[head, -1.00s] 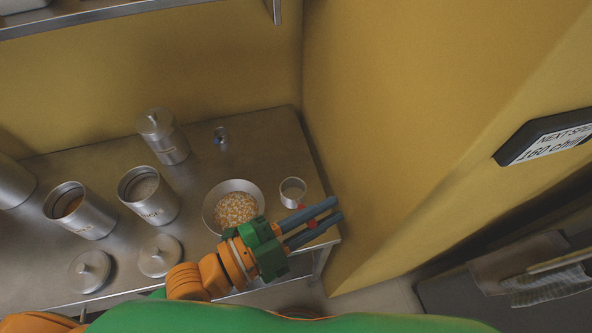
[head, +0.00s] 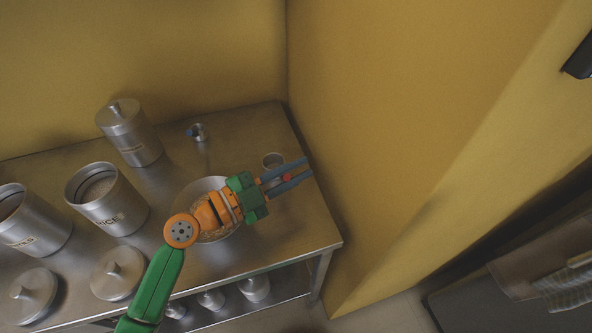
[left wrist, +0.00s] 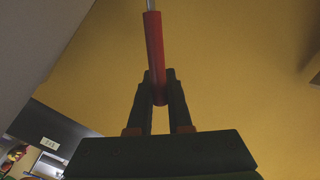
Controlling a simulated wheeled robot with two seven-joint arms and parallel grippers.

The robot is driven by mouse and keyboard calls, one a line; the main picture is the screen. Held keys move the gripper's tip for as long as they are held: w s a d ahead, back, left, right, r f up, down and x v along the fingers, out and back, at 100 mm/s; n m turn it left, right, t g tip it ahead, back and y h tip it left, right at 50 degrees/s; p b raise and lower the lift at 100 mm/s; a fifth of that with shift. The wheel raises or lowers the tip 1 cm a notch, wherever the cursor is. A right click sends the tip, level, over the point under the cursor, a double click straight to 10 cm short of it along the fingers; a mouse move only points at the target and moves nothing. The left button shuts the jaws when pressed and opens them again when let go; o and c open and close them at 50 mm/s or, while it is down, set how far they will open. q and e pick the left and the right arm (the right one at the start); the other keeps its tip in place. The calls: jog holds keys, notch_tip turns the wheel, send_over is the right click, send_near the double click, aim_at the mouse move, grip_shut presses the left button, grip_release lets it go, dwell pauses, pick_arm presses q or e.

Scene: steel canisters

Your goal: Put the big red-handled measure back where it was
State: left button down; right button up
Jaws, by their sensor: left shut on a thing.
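My left gripper (head: 303,168) is over the right end of the steel table, its fingers shut on the red handle (head: 288,178) of the big measure. The measure's round metal cup (head: 273,160) shows just behind the fingers, towards the back of the table. I cannot tell whether the cup touches the table. In the left wrist view the red handle (left wrist: 154,52) stands between the fingertips (left wrist: 159,92), with a metal shaft above it; the cup is out of that view. My right gripper is not in view.
A bowl (head: 188,200) of grain sits partly under my left arm. A small blue-handled measure (head: 197,132) lies behind it. An open rice canister (head: 115,205), a closed canister (head: 130,135) and loose lids (head: 118,278) stand left. A yellow wall (head: 400,120) bounds the right.

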pick_arm(q)
jog(key=c, duration=0.8)
grip_release()
jog(key=shift+c, duration=0.2)
jog(key=b+v, duration=0.4)
jog(key=v, duration=0.3)
jog(key=shift+a, duration=0.2)
jog(key=shift+s+r, duration=0.1)
jog(key=shift+s, duration=0.05)
